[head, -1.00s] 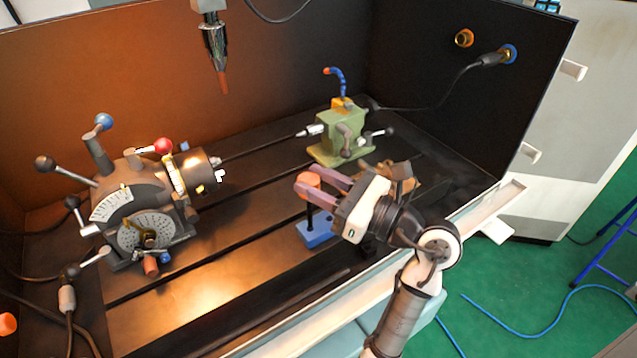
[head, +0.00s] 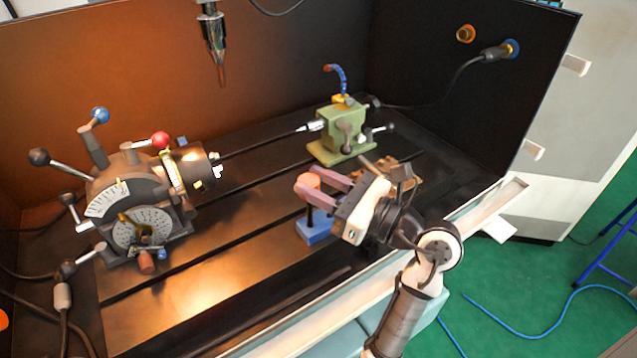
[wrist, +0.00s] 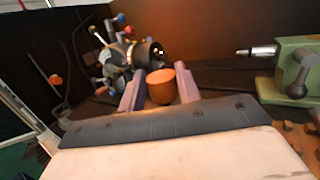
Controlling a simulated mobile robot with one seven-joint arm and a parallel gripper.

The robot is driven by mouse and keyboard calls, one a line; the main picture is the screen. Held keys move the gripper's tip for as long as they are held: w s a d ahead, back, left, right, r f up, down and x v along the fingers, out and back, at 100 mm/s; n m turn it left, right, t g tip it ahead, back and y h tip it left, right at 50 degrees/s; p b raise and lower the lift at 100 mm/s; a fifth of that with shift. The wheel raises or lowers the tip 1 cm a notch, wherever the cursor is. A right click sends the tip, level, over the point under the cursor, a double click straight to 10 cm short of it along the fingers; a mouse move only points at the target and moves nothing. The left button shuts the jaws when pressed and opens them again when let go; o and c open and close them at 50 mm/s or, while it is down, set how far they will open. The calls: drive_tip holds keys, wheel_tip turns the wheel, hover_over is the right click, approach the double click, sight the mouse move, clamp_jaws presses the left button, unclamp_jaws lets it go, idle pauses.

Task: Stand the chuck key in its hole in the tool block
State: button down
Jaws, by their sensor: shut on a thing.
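My gripper (head: 322,187) has its two mauve fingers shut around the orange round head of what looks like the chuck key (head: 308,180). The orange head also shows between the fingers in the wrist view (wrist: 161,86). A dark shaft runs down from the head towards a small blue block (head: 314,231). I cannot tell whether the shaft's lower end touches this block or stands in it. A brown block (head: 432,174), probably the tool block, lies behind and right of my gripper, partly hidden by it. Its edge, with dark spots, shows at the right of the wrist view (wrist: 296,139).
The dividing head with its chuck (head: 190,168) and levers stands at the left. A green tailstock (head: 343,130) stands behind my gripper. A spindle tool (head: 213,40) hangs above the back. The slotted bed (head: 200,285) is clear at the front left.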

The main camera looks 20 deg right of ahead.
drive_tip(key=shift+f+b, duration=0.7)
drive_tip(key=c, duration=0.9)
unclamp_jaws()
drive_tip(key=b+v, duration=0.3)
drive_tip(key=v, duration=1.1)
drive_tip(key=shift+b, duration=0.3)
drive_tip(key=shift+a, duration=0.1)
